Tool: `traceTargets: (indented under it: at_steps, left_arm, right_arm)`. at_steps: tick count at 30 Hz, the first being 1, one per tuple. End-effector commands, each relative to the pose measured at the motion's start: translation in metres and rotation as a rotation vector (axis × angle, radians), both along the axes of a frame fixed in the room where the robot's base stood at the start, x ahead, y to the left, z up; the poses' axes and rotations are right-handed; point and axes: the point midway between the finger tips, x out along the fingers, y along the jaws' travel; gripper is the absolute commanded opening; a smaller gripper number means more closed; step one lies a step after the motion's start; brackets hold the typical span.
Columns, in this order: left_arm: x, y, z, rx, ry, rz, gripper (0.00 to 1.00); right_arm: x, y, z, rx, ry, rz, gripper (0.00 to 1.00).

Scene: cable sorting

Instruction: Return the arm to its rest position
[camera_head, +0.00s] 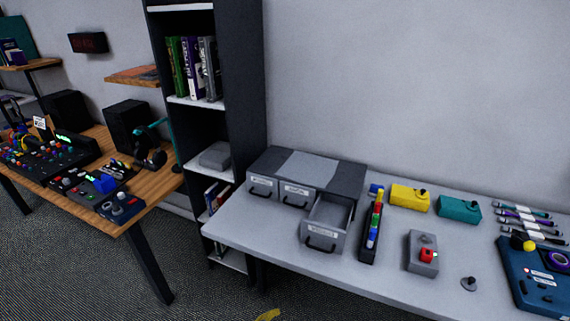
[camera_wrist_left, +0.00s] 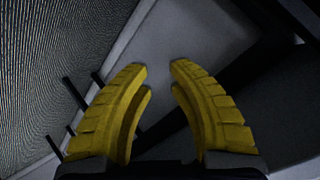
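My left gripper (camera_wrist_left: 157,70) fills the left wrist view. Its two yellow fingers are apart, with nothing between them. A dark floor, a pale surface and dark bars lie beyond the fingers. In the head view only a small yellow piece (camera_head: 267,315), like a gripper finger, shows at the bottom edge, below and in front of the table. I cannot tell for sure which gripper it belongs to. No arm crosses the table in the head view. My right gripper is not recognisable in either view.
The grey table (camera_head: 345,267) bears a drawer unit (camera_head: 345,168) with one open drawer (camera_head: 328,220), a connector strip (camera_head: 371,228), yellow (camera_head: 409,197), teal (camera_head: 459,209) and grey boxes (camera_head: 422,252), and several cables (camera_head: 520,225). A dark shelf (camera_head: 245,95) stands behind; a wooden desk (camera_head: 150,190) is left.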

Motion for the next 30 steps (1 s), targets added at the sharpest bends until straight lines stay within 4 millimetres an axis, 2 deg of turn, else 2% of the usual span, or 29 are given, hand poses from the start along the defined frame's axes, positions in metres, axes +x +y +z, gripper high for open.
traceTargets:
  at_steps: [1,6,11,15,17,22,27,30]
  left_arm:
    - [-0.01,0.015,-0.03,-0.015,0.059,0.041,0.18]
    - [-0.055,0.064,-0.117,-0.077,0.23,0.188,0.18]
    - [-0.115,0.11,-0.188,-0.116,0.38,0.332,0.18]
    - [-0.179,0.147,-0.24,-0.14,0.501,0.458,0.18]
    - [-0.209,0.161,-0.259,-0.144,0.551,0.51,0.18]
    - [-0.3,0.197,-0.301,-0.139,0.682,0.642,0.18]
    - [-0.382,0.22,-0.324,-0.109,0.789,0.731,0.18]
    - [-0.419,0.227,-0.33,-0.093,0.835,0.763,0.18]
  right_arm:
    - [0.0,0.0,0.0,0.0,0.0,0.0,0.44]
    - [0.0,0.0,0.0,0.0,0.0,0.0,0.44]
    - [0.0,-0.001,0.0,-0.001,0.0,0.0,0.44]
    - [0.0,-0.002,0.0,-0.001,0.001,0.001,0.44]
    - [0.0,-0.002,0.0,-0.002,0.0,0.001,0.44]
    - [0.0,-0.002,0.0,-0.002,0.0,0.001,0.44]
    - [0.0,-0.002,0.0,-0.002,0.0,0.001,0.44]
    - [0.0,-0.002,0.0,-0.002,0.0,0.001,0.44]
